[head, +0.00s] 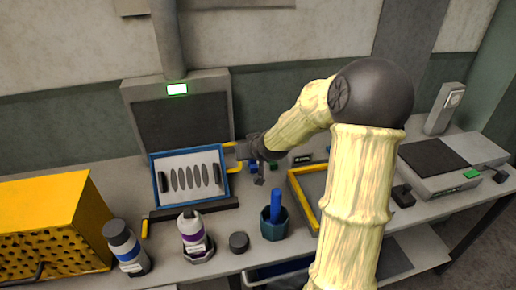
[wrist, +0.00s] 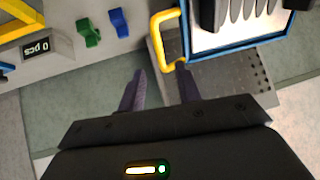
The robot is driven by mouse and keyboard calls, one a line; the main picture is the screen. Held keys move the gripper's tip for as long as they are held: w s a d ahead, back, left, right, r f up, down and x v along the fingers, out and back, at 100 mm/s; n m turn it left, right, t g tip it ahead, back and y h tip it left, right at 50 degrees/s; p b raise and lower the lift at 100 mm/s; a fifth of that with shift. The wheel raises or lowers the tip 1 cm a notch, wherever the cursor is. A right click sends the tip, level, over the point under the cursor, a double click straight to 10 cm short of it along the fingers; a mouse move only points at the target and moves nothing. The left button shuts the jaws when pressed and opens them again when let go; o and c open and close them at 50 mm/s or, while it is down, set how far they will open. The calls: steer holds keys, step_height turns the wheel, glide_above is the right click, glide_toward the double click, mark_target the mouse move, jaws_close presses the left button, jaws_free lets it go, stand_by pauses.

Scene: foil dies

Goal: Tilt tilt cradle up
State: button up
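The tilt cradle (head: 153,182) is a blue-framed panel in front of a dark backed stand, with several dark slim dies on its white face. It leans back at an angle. Its yellow handle (head: 230,170) sticks out on the right side. In the wrist view the handle (wrist: 155,36) is a yellow loop at top centre, joined to the blue frame (wrist: 242,42). My gripper (wrist: 160,72) is open and empty. Its fingertips are just short of the handle, and the right one is close to the loop's lower end. In the head view my gripper (head: 257,170) is right of the handle, partly hidden.
A green clip (wrist: 88,32) and a blue clip (wrist: 118,22) lie near the fingers, beside a counter display (wrist: 38,46). A yellow perforated box (head: 50,215), bottles (head: 124,247), a blue cup (head: 273,226) and a yellow-edged tray (head: 303,203) crowd the bench.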

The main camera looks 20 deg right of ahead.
steer(key=p+v, duration=0.4)
steer(key=v, duration=0.6)
steer(key=shift+s+r+p, duration=0.15)
steer(key=shift+s+p, duration=0.05)
steer(key=shift+p, duration=0.1)
steer(key=s+a+f+g, duration=0.2)
steer(key=s+a+g, duration=0.1)
steer(key=s, duration=0.5)
steer(key=s+a+f+g+h, duration=0.1)
steer(key=s+a+f+g, duration=0.2)
steer(key=s, duration=0.5)
steer(key=shift+s+a+n+g, duration=0.25)
steer(key=shift+a+g, duration=0.25)
steer(key=shift+a, duration=0.5)
steer(key=shift+f, duration=0.15)
stand_by(2.0)
